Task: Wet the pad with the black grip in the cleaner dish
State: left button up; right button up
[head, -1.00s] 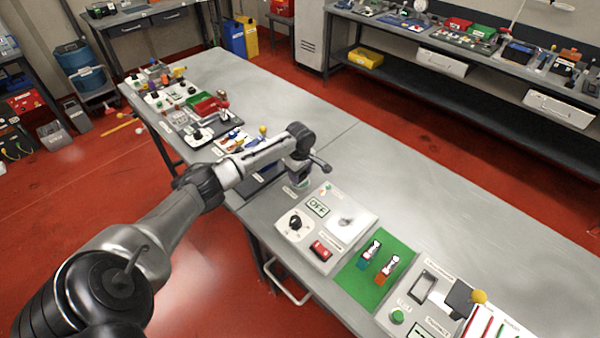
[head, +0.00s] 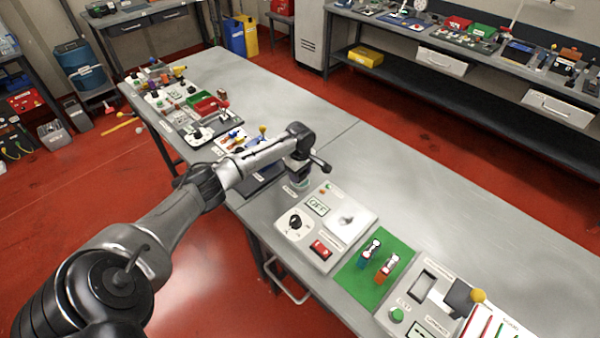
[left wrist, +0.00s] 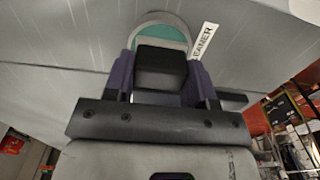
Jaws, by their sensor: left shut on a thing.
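My left gripper (head: 298,178) points down over the left part of the near bench. In the left wrist view its purple fingers (left wrist: 160,80) are shut on a black grip (left wrist: 160,66). The pad under the grip is hidden. Just beyond the grip shows the cleaner dish (left wrist: 163,33), round with a pale rim and a teal inside, partly covered by the grip. A white label ending in "EANER" lies beside it. I cannot tell whether the pad touches the liquid. My right gripper is not in view.
A grey switch panel (head: 324,228) with a dial and red switch stands right of the gripper. A green mat (head: 374,268) with small parts lies beyond it. Several tools and trays fill the bench's far left end. The bench's back strip is clear.

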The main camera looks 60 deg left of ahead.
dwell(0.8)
pick_arm(q)
jog(key=shift+f+p, duration=0.1)
jog(key=shift+p, duration=0.4)
dwell(0.6)
dwell(0.5)
notch_tip(320, 180, up, 5)
jog(key=p, duration=0.6)
jog(key=shift+f, duration=0.1)
jog(key=shift+r+p, duration=1.15)
jog(key=shift+p, duration=0.6)
